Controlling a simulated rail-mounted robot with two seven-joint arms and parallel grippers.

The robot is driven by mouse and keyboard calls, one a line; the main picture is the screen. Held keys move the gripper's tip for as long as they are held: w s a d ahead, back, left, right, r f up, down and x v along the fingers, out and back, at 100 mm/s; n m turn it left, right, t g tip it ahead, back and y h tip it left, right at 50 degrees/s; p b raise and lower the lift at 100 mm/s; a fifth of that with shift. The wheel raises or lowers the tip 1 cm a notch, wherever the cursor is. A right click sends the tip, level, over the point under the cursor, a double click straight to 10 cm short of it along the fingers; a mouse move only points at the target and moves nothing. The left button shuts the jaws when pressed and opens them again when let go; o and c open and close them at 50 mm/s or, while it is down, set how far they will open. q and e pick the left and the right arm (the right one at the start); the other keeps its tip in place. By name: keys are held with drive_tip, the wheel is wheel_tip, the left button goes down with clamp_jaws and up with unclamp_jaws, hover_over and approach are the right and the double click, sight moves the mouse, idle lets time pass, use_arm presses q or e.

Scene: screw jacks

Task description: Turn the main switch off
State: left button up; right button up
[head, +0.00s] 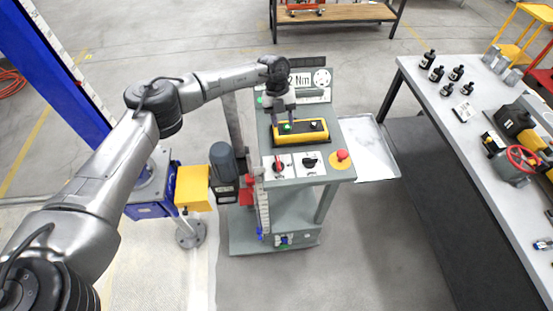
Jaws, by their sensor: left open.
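A grey cart (333,120) in the middle carries controls along its front edge. A red rotary switch (279,166) sits on a white plate at the front left. A black rotary switch (309,161) sits on a second plate beside it. I cannot tell from any label which is the main switch, nor read their positions. My left gripper (284,124) is open and points down over the left part of a yellow and black button box (316,133), behind the red switch. Whether its fingers touch the box is unclear. My right gripper is not in view.
A red mushroom button (341,156) on a yellow disc is at the cart's front right. A grey motor (222,162) is left of the cart. A workbench (450,104) with bottles stands at right.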

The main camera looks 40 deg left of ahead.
sight(278, 162)
use_arm(q)
drive_tip(key=shift+n+g, duration=0.8)
drive_tip(key=shift+g, duration=0.1)
drive_tip(key=x, duration=0.4)
drive_tip(key=s+p+x, duration=0.1)
drive_tip(key=x, duration=0.3)
drive_tip(key=s+x, duration=0.1)
drive_tip(key=x, duration=0.3)
drive_tip(key=shift+s+a, duration=0.3)
drive_tip(key=shift+a, duration=0.05)
drive_tip(key=shift+p+x, duration=0.3)
drive_tip(key=shift+x, duration=0.5)
clamp_jaws()
